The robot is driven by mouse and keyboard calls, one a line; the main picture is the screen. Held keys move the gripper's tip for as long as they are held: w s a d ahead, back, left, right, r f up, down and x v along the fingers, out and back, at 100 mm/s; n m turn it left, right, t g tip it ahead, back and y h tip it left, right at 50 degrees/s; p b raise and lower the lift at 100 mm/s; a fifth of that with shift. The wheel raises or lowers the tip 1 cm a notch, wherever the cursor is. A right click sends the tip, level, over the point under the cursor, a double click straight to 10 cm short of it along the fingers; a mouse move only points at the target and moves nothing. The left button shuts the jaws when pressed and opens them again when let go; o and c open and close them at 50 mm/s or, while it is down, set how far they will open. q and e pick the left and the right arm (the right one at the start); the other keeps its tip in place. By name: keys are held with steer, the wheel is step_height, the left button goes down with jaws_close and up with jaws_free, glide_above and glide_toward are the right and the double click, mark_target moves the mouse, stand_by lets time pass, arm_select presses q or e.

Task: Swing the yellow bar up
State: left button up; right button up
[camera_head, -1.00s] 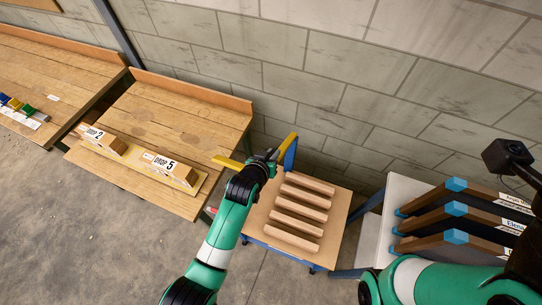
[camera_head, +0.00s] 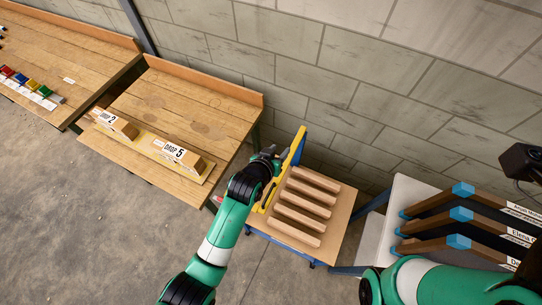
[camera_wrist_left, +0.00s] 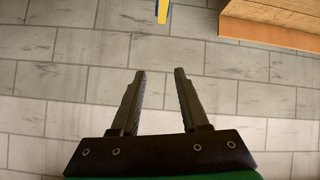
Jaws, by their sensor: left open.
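The yellow bar (camera_head: 293,152) stands at the left side of the small wooden-topped table, beside a blue post (camera_head: 300,148). In the head view it slants up and to the right.
Several wooden slats (camera_head: 303,205) lie on the small table. A bench (camera_head: 190,105) with blocks labelled DROP 2 (camera_head: 115,124) and DROP 5 (camera_head: 178,154) stands to the left. A white table (camera_head: 400,205) with dark, blue-ended racks is at right. A block wall is behind.

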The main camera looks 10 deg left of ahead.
arm_select(q)
steer(key=p+v, duration=0.6)
steer(key=v, duration=0.3)
